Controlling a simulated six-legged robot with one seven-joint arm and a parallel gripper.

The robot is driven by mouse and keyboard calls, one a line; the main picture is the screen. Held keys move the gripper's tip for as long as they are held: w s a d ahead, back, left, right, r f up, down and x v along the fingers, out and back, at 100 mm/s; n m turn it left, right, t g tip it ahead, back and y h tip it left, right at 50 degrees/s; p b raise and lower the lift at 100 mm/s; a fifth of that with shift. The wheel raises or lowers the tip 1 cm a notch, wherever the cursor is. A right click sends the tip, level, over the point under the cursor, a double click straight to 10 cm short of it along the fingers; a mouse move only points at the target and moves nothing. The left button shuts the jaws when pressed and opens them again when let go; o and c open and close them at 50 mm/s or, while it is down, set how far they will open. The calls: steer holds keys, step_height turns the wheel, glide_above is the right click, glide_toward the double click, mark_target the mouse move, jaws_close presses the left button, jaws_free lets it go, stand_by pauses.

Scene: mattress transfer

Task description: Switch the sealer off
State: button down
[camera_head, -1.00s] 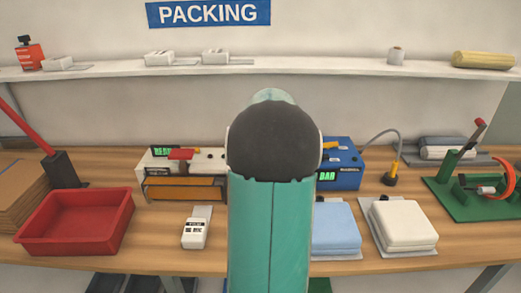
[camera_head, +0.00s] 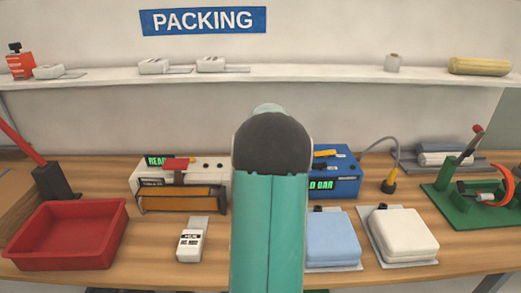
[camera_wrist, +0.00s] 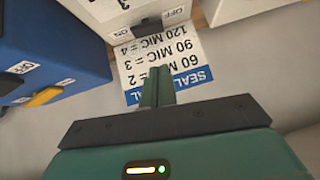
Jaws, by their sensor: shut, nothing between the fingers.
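The sealer (camera_head: 150,178) is a white box with a green display reading "REA…", a red handle and an orange front bar, left of my arm in the head view. My arm hides its right end. In the wrist view, turned upside down, a white housing (camera_wrist: 214,10) with an "OFF" label and a black switch (camera_wrist: 147,27) is at the top; I take it for the sealer. My gripper (camera_wrist: 157,88) is shut and empty, its fingertips over a sealing-settings card (camera_wrist: 175,52), apart from the switch in the picture. In the head view my gripper is hidden behind my arm.
A blue unit (camera_head: 346,166) reading "0 BAR" stands right of my arm; a blue box with a yellow lever (camera_wrist: 44,97) is at left in the wrist view. A red tray (camera_head: 66,262), white handheld device (camera_head: 189,246), blue pack (camera_head: 334,240) and white pack (camera_head: 404,235) lie in front.

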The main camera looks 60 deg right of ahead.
steer(key=x, duration=0.5)
step_height(320, 180, down, 2)
steer(key=shift+w+f, duration=0.15)
steer(key=shift+f, duration=0.05)
steer(key=shift+w+f, duration=0.1)
steer(key=shift+f, duration=0.65)
steer(key=shift+w+a+f, duration=0.15)
steer(key=shift+f, duration=0.15)
steer(key=shift+s+d, duration=0.4)
steer(key=shift+s, duration=0.45)
steer(key=shift+r, duration=0.1)
